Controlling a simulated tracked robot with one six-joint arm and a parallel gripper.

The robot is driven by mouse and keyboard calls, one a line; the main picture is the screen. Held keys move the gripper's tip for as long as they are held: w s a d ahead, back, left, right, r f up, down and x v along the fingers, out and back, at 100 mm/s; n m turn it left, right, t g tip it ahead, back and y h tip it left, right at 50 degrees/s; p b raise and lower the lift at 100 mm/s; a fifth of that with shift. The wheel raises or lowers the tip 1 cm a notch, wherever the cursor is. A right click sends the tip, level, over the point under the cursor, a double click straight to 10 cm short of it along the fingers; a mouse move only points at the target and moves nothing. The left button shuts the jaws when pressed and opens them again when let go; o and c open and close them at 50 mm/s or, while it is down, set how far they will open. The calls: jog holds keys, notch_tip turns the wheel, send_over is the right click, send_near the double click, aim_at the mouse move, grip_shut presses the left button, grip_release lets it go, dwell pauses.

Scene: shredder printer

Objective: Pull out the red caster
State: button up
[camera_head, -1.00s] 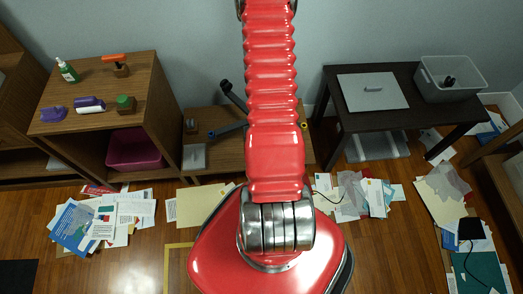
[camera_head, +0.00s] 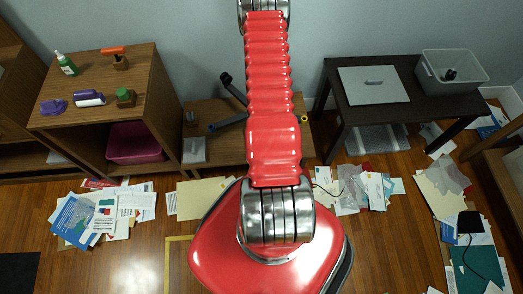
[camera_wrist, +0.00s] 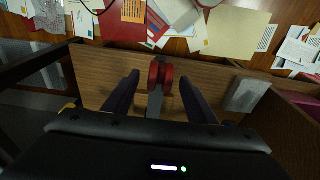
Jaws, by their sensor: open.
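The red caster (camera_wrist: 161,72) shows in the wrist view as a small red wheel with a grey stem below it in the picture. It is seen against a brown wooden surface. My gripper (camera_wrist: 160,79) is open, with one dark finger on each side of the caster and a visible gap on both sides. I cannot tell how deep the caster sits between the fingers. In the head view my red arm reaches over the low wooden unit (camera_head: 218,156) and hides the caster.
A wooden cabinet (camera_head: 85,122) with a pink bin (camera_head: 135,143) stands left. A dark table (camera_head: 425,112) with a clear bin (camera_head: 452,78) stands right. A grey box (camera_head: 194,150) is on the low unit. Papers (camera_head: 100,215) litter the floor.

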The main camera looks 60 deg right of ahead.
jog(key=shift+w+d+f, duration=0.1)
jog(key=shift+f, duration=1.15)
jog(key=shift+w+d+f, duration=0.1)
jog(key=shift+f, duration=1.1)
jog(key=shift+c, duration=0.6)
grip_shut()
jog(key=shift+r, duration=0.65)
jog(key=c, duration=0.5)
grip_release()
grip_shut()
jog(key=shift+r, duration=0.6)
dwell(0.7)
